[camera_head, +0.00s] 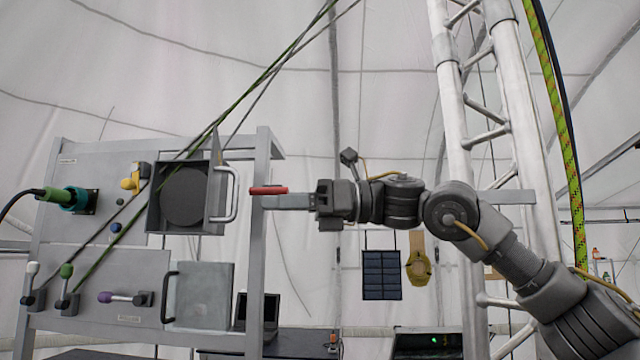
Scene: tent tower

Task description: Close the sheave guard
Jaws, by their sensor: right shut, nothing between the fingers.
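The sheave guard (214,182) is a grey metal door on the right side of an open box on the panel. It stands swung out, seen at a steep angle, with a pale bar handle (235,195) on its right. The dark round sheave (183,195) shows inside the box. My right gripper (268,195) is shut and empty, pointing left, just right of the handle in the picture. A small gap shows between its fingertips and the handle; the depth between them is hard to tell. My left gripper is not in view.
The grey panel (95,235) carries a green plug (55,195), a yellow knob (130,183), several levers and a lower closed cover (203,295). A frame post (258,240) stands behind my gripper's tip. Ropes cross the panel diagonally. A truss tower (455,120) rises behind my arm.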

